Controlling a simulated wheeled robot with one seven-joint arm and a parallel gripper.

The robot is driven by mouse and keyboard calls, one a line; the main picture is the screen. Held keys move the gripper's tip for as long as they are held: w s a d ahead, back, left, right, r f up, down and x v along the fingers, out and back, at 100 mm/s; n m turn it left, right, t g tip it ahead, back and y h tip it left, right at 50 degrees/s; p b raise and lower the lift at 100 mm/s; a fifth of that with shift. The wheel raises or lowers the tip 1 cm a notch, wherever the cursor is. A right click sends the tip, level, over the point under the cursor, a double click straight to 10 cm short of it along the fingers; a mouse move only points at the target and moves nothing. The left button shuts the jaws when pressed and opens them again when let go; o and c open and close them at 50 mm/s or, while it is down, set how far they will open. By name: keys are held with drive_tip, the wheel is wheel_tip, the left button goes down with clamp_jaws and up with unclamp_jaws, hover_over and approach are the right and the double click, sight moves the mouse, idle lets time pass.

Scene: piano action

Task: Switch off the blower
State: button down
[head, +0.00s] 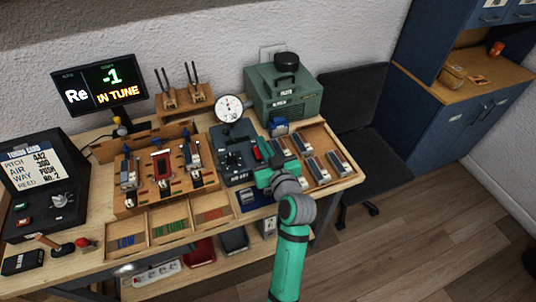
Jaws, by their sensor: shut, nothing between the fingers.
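A dark grey-green control unit (231,158) with a black knob stands in the middle of the bench. A red switch (257,153) is on its right side; its exact position is too small to tell. A round white gauge (229,108) stands behind it. A green box-shaped machine (283,95) with a black cap stands at the back right; it looks like the blower, but its label is not readable. My gripper (262,171) is shut and empty, just in front of the red switch. I cannot tell whether it touches the unit. The gripper hides the unit's front right corner.
A wooden tray of reed blocks (325,142) lies just right of my gripper. A wooden jig (126,203) with blocks stands left of the unit. A monitor (99,85) reads "Re -1 IN TUNE". Sorting bins (168,238) line the front edge. A dark chair (362,115) stands right.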

wheel_tip(320, 180, down, 3)
drive_tip(key=shift+w+r, duration=0.1)
drive_tip(key=shift+r, duration=0.1)
drive_tip(key=shift+w+f, duration=0.1)
drive_tip(key=shift+f, duration=0.6)
drive_tip(key=shift+w+a+f, duration=0.1)
drive_tip(key=shift+w+f, duration=0.05)
drive_tip(key=shift+f, duration=0.15)
drive_tip(key=shift+r, duration=0.1)
drive_tip(key=r, duration=0.4)
drive_tip(key=shift+w+a+r, duration=0.15)
drive_tip(key=shift+w+r, duration=0.05)
drive_tip(key=shift+w, duration=0.1)
drive_tip(key=r+v, duration=0.2)
drive_tip(key=v, duration=0.7)
drive_tip(key=shift+s, duration=0.25)
